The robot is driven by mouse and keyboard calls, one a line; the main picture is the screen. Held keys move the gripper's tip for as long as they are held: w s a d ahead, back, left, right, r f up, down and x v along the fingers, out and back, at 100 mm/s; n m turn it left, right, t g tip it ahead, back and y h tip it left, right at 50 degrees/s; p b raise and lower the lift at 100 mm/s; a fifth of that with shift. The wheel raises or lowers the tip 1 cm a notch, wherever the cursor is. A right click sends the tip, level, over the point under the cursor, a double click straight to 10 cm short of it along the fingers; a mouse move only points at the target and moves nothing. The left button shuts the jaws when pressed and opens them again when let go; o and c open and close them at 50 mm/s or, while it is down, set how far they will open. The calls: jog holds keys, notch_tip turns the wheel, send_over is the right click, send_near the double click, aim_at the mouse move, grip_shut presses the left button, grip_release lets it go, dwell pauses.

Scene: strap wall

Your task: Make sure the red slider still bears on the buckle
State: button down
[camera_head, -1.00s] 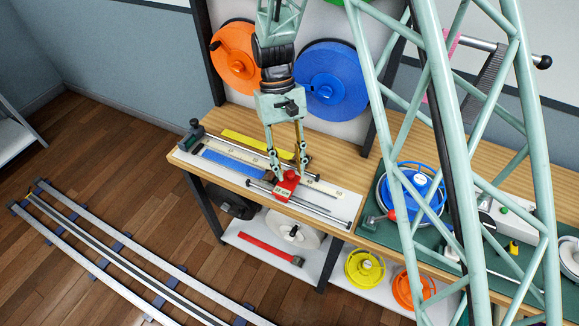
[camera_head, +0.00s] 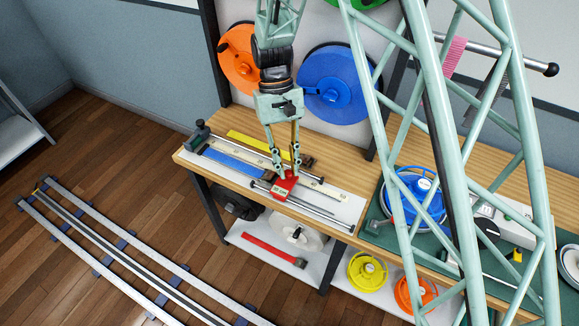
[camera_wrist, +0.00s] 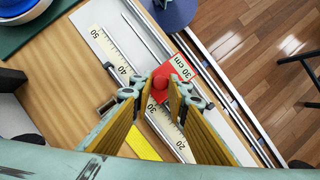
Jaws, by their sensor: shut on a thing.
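The red slider (camera_head: 285,187) sits on the measuring rail of the bench. In the wrist view the slider (camera_wrist: 181,68) carries a "30 cm" label and a round red knob. My gripper (camera_head: 285,174) points down and its fingertips are closed around the knob; it also shows in the wrist view (camera_wrist: 160,90). A blue strap (camera_head: 236,162) lies flat to the left of the slider. Its end beside the slider is dark and partly behind my finger, so I cannot tell whether the buckle there touches the slider.
A pale scale (camera_wrist: 124,71) with centimetre marks runs under my fingers. A yellow strap (camera_head: 250,141) with a dark end piece (camera_head: 307,161) lies behind. Thin metal rods (camera_head: 310,205) run along the front. A blue reel (camera_head: 415,200) stands on the green mat to the right.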

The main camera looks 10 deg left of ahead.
jog(key=c, duration=2.5)
grip_release()
jog(key=shift+a, duration=0.2)
jog(key=v, duration=1.2)
jog(key=shift+d, duration=0.1)
jog(key=shift+r, duration=0.1)
